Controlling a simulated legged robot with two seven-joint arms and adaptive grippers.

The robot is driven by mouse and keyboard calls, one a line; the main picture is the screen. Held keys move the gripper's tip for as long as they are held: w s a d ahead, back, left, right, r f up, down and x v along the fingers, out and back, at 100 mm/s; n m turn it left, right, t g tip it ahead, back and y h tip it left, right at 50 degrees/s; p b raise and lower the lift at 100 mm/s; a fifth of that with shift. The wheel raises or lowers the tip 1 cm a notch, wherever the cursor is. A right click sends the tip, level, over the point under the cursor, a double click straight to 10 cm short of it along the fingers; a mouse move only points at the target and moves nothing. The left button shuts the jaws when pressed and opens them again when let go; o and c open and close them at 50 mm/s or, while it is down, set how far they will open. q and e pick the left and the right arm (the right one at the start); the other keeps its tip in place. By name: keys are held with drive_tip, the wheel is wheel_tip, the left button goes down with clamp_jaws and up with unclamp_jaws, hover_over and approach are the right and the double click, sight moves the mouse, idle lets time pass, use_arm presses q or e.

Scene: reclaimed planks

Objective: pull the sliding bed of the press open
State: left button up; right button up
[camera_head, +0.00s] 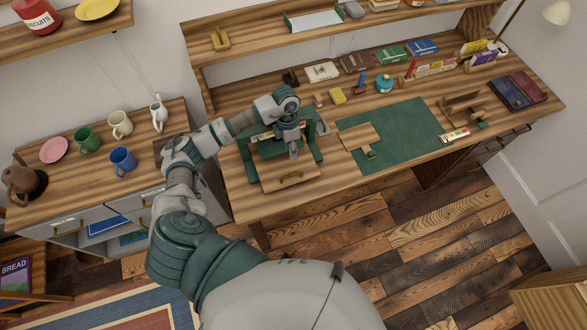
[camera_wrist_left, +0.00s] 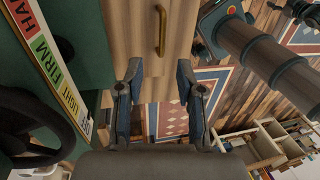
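The press has a green frame (camera_head: 249,160) and stands at the left end of the wooden desk. Its wooden sliding bed (camera_head: 270,180) has a brass handle (camera_head: 291,176) on the front. My left gripper (camera_head: 293,153) hangs over the press, just behind the handle in the head view. In the left wrist view the gripper (camera_wrist_left: 160,72) is open, its two fingers apart with nothing between them. The bed (camera_wrist_left: 140,30) and the upright brass handle (camera_wrist_left: 161,32) show beyond the fingertips, apart from them. The gripper partly hides the press. My right gripper is not in view.
A green mat (camera_head: 405,135) with a wooden piece on it lies to the right of the press. Mugs stand on the left cabinet (camera_head: 140,187). A strip marked with pressure words (camera_wrist_left: 45,60) and a dark wheel (camera_wrist_left: 30,125) are beside the bed. Floor is clear before the desk.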

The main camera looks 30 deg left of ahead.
use_arm(q)
drive_tip(key=p, duration=0.1)
hover_over(294, 170)
drive_tip(key=s+d, duration=0.2)
drive_tip(key=s, duration=0.1)
drive_tip(key=f, duration=1.1)
drive_tip(key=shift+w+a+f, duration=0.2)
drive_tip(key=shift+a, duration=0.05)
clamp_jaws()
